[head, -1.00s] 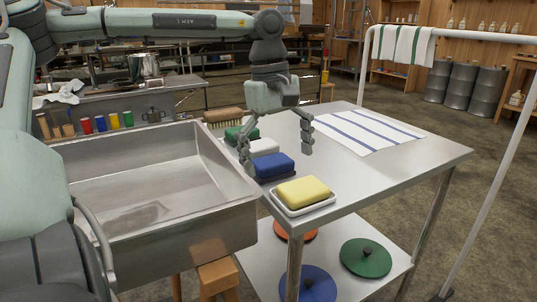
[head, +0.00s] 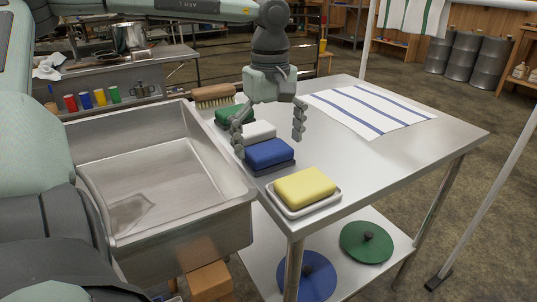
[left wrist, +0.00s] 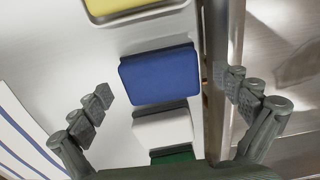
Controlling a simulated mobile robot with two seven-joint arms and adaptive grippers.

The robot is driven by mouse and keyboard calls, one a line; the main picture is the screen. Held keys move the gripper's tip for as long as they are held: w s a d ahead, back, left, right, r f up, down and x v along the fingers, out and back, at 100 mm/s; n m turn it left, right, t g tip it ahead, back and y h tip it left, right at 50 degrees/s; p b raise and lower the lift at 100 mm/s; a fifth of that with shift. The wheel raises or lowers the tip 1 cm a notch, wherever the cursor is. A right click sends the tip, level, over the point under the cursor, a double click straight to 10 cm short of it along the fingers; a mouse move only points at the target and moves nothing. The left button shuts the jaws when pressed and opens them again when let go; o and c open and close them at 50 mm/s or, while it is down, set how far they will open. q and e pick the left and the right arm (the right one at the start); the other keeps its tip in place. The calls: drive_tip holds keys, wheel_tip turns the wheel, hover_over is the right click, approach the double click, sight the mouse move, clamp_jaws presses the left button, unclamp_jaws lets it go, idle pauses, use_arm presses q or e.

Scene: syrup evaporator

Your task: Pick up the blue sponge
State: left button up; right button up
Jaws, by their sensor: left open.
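The blue sponge (head: 269,153) lies on a dark base on the steel table, between the yellow sponge (head: 305,187) in its white dish and a white sponge (head: 259,131). My left gripper (head: 268,142) hangs above it with fingers spread, open and empty. In the left wrist view the blue sponge (left wrist: 160,76) lies ahead of the open left gripper (left wrist: 167,85), roughly between the fingertip lines and not touched, as far as I can see. My right gripper does not show.
A deep steel sink (head: 160,185) stands directly left of the table. A green sponge (head: 228,115) and a wooden brush (head: 214,95) lie behind the white sponge. A striped towel (head: 368,112) covers the back right; the table's right side (head: 400,155) is bare.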

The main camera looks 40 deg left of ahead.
use_arm(q)
drive_tip(key=shift+f, duration=0.9)
drive_tip(key=shift+c, duration=0.2)
drive_tip(key=c, duration=1)
drive_tip(key=shift+r, duration=0.1)
drive_tip(key=shift+r, duration=0.4)
drive_tip(key=r, duration=0.3)
drive_tip(key=shift+w+d+r, duration=0.1)
drive_tip(key=shift+w+r, duration=0.2)
drive_tip(key=shift+r, duration=0.05)
drive_tip(key=w+d+r, duration=0.4)
drive_tip(key=w+d, duration=0.1)
drive_tip(key=w+d+r, duration=0.2)
drive_tip(key=w, duration=0.1)
drive_tip(key=shift+w+d+r, duration=0.15)
drive_tip(key=shift+d+r, duration=0.05)
drive_tip(key=shift+d, duration=0.05)
